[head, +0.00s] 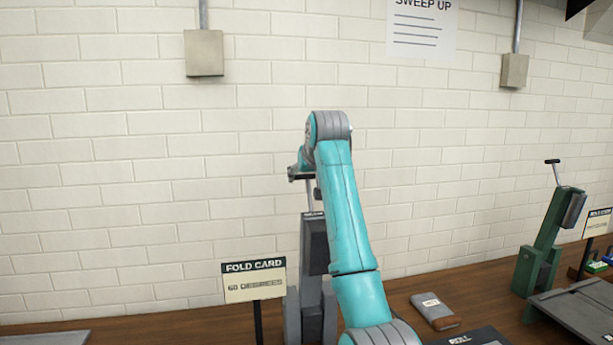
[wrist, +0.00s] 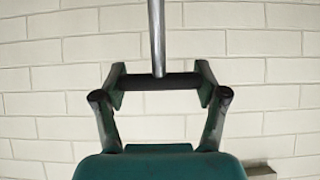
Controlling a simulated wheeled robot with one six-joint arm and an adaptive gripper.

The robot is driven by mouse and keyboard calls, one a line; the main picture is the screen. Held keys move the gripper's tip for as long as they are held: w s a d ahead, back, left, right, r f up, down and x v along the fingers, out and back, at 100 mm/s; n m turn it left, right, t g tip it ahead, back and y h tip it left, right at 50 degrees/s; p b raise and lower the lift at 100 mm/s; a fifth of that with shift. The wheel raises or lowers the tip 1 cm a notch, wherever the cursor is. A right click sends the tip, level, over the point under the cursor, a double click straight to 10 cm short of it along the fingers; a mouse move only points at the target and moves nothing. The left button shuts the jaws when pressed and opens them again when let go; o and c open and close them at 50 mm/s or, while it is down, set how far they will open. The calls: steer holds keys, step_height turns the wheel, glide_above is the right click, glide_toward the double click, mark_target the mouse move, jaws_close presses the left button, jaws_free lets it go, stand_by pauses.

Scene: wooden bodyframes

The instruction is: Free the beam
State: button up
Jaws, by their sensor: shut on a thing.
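My gripper (wrist: 161,82) is shut on the dark crossbar handle (wrist: 160,83) of a lever, with a finger at each end of the bar. A bare metal rod (wrist: 157,35) runs from the middle of the bar to the top edge of the wrist view. In the head view my gripper (head: 301,176) is at the top of a rod (head: 310,207) on a dark grey upright machine (head: 311,260). My teal arm hides much of this machine. I cannot tell which part is the beam.
A "FOLD CARD" sign (head: 254,280) stands left of the grey machine. A green machine (head: 541,250) with its own T-handle (head: 552,161) stands at the right, near a grey flat plate (head: 585,312). A small grey block (head: 433,310) lies on the wooden bench (head: 475,275). A brick wall rises behind.

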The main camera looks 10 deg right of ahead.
steer(key=o, duration=1.7)
steer(key=shift+w, duration=0.15)
steer(key=shift+f, duration=0.1)
steer(key=v, duration=1.2)
